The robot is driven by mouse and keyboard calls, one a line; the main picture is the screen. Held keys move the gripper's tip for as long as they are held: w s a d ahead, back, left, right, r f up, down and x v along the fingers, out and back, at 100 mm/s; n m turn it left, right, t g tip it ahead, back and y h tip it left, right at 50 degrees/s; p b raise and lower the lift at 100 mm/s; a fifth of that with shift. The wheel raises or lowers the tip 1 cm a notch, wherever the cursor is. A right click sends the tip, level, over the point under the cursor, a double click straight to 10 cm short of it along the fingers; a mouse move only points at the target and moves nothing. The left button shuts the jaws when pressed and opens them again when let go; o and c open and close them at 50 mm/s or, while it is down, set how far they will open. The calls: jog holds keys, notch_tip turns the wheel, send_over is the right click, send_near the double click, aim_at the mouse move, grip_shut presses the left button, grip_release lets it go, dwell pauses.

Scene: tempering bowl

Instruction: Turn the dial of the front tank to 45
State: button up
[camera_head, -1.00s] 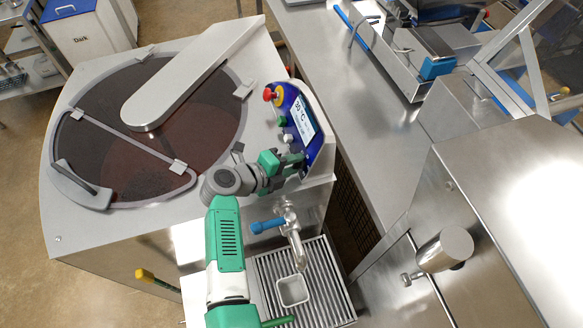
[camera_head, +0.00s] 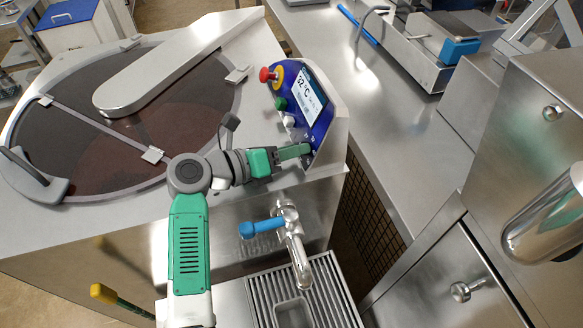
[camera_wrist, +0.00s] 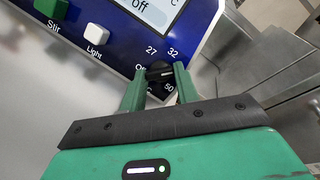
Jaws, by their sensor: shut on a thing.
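In the head view my gripper (camera_head: 300,151) hides the dial.
A red stop button (camera_head: 267,75) and green Stir button (camera_head: 281,104) sit on the panel's left side, with a white Light button (camera_wrist: 97,55) below. A blue-handled tap (camera_head: 262,228) and drain grate (camera_head: 252,298) lie below. A steel counter (camera_head: 390,140) runs to the right.

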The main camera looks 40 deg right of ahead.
jog(key=m+b, duration=0.1)
jog(key=b, duration=0.1)
jog(key=m+b, duration=0.1)
jog(key=b, duration=0.1)
jog(key=shift+w+f+m+g+b, duration=0.1)
jog(key=shift+f+m+g+b, duration=0.2)
jog(key=shift+f+m+g, duration=0.1)
jog(key=shift+r+m+b, duration=0.25)
jog(key=shift+m+b, duration=0.25)
jog(key=shift+b, duration=0.2)
jog(key=shift+r, duration=0.1)
jog(key=o, duration=1)
jog(key=v, duration=0.7)
jog(key=shift+w+a, duration=0.2)
jog(key=shift+a, duration=0.15)
